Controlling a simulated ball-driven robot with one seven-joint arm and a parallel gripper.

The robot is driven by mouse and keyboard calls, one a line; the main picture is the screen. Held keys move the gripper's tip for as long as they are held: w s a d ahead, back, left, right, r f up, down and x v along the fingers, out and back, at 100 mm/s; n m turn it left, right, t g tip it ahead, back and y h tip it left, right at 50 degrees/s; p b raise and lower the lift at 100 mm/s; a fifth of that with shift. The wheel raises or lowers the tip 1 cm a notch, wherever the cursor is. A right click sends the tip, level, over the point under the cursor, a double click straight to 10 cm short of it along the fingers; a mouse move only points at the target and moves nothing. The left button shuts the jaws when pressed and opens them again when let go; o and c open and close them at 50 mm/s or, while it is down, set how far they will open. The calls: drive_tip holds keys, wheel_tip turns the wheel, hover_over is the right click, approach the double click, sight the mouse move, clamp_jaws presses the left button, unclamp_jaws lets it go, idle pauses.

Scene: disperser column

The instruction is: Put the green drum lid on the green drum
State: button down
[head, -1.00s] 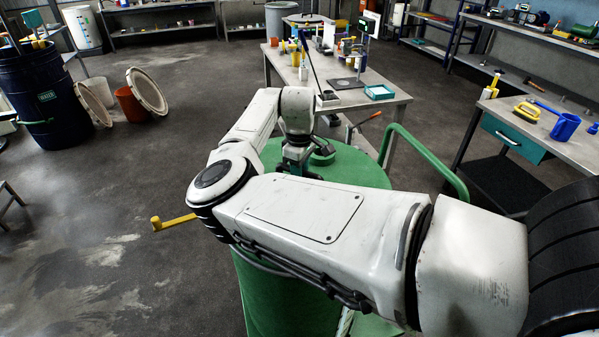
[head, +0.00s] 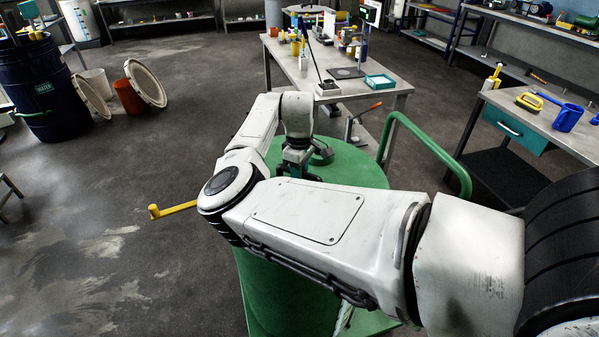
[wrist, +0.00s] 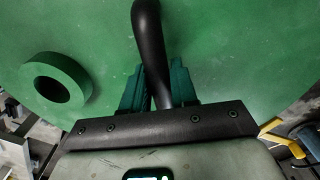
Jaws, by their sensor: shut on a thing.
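The green drum lid (head: 352,170) is a wide round disc with a dark bent handle. It also fills much of the wrist view (wrist: 235,60), where a raised green ring (wrist: 57,85) sits left of the black handle (wrist: 148,30). My gripper (wrist: 160,88) has its teal fingers shut on that handle. In the head view my gripper (head: 292,165) is at the lid's left part, partly hidden by my arm. The green drum (head: 280,290) stands under the lid, its middle behind my arm. I cannot tell whether the lid touches the drum's rim.
A yellow bar (head: 172,209) sticks out left of the drum. A green rail (head: 430,145) curves up at right. A cluttered workbench (head: 345,95) stands behind, another bench (head: 545,120) at right. A dark blue drum (head: 45,95) is at far left. Floor at left is open.

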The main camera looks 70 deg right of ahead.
drive_tip(key=c, duration=0.8)
unclamp_jaws()
drive_tip(key=shift+f, duration=0.1)
wheel_tip(320, 180, up, 11)
drive_tip(key=shift+r+b, duration=0.1)
drive_tip(key=shift+b, duration=0.45)
